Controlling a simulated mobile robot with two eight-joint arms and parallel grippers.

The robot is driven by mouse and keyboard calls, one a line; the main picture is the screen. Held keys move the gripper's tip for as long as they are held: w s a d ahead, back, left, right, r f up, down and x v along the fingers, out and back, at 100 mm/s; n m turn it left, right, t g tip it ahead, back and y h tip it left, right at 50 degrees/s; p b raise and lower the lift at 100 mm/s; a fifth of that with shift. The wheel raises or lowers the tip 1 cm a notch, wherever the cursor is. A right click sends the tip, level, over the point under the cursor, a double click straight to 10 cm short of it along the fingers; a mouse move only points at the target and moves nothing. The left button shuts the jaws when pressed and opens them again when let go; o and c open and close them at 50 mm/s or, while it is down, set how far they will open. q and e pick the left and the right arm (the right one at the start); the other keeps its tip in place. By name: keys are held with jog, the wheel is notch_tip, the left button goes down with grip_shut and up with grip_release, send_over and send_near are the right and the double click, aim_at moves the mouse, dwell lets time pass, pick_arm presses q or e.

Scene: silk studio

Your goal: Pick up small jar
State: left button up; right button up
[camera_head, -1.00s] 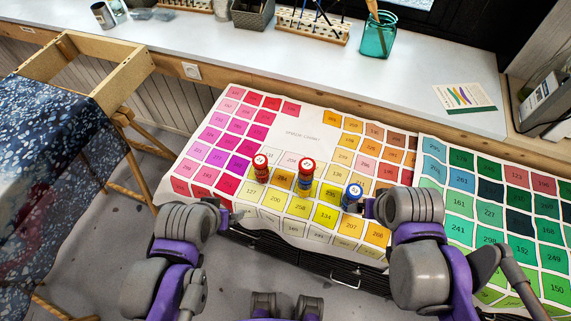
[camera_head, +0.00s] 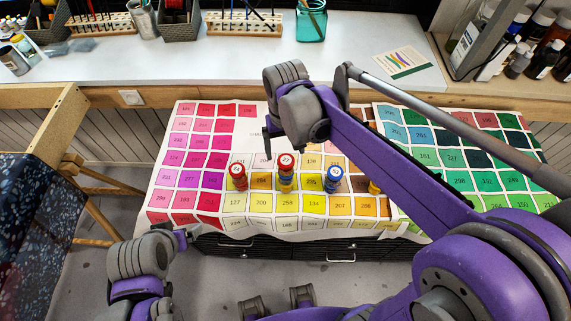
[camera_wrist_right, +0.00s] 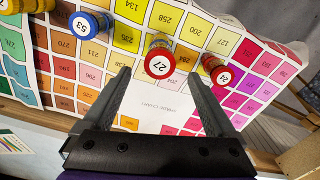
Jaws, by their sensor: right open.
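Several small paint jars stand on the colour chart: a red-lidded jar marked 24 (camera_head: 239,176) (camera_wrist_right: 221,75), a taller-looking red-lidded jar marked 27 (camera_head: 286,172) (camera_wrist_right: 158,62), a blue jar marked 53 (camera_head: 333,179) (camera_wrist_right: 85,22) and a yellow jar (camera_head: 374,187) partly hidden by my right arm. My right gripper (camera_wrist_right: 162,76) is open and empty, with jar 27 in line between its fingertips in the wrist view.
The numbered colour chart (camera_head: 200,142) covers the surface under the jars, with a green chart (camera_head: 480,160) at right. Behind is a white counter (camera_head: 240,62) with brush racks and a teal glass (camera_head: 311,24). A wooden frame (camera_head: 60,120) stands at left.

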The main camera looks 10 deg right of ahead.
aim_at(286, 161)
jog(key=shift+s+f, duration=0.2)
jog(key=shift+f, duration=2.5)
grip_shut()
jog(key=shift+r, duration=0.1)
